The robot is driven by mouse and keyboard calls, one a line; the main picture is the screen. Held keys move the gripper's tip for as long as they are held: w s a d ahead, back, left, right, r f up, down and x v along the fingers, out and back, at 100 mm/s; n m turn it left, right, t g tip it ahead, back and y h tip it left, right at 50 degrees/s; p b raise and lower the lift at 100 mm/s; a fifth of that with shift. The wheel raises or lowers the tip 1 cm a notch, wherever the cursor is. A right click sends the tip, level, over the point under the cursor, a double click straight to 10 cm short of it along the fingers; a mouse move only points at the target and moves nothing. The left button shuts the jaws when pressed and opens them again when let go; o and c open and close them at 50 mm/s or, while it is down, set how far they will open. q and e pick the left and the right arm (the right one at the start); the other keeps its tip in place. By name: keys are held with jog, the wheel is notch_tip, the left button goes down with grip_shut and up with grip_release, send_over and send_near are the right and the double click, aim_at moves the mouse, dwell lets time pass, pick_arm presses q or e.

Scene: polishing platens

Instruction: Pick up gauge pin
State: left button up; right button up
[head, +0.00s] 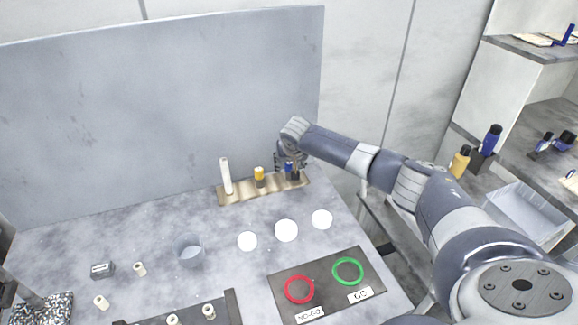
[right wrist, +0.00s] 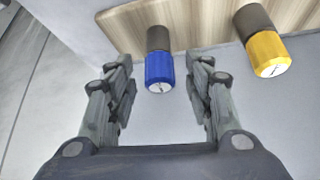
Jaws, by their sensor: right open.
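A gauge pin with a blue cap and dark body (right wrist: 159,70) stands in a wooden rack (head: 240,191) at the back of the table. A second pin with a yellow cap (head: 259,174) stands to its left in the head view; it also shows at the right of the right wrist view (right wrist: 268,52). My right gripper (right wrist: 161,62) is open, with one finger on each side of the blue-capped pin and gaps between. In the head view the gripper partly covers that pin. My left gripper is not in view.
A white cylinder (head: 226,176) stands at the rack's left end. A tall grey panel (head: 160,100) rises behind.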

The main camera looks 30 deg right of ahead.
grip_shut()
jog(key=shift+r, duration=0.1)
jog(key=shift+d+r+p, duration=0.1)
jog(key=shift+r+p, duration=0.45)
jog(key=shift+p, duration=0.1)
jog(key=shift+r+p, duration=1.2)
jog(key=shift+s, duration=0.1)
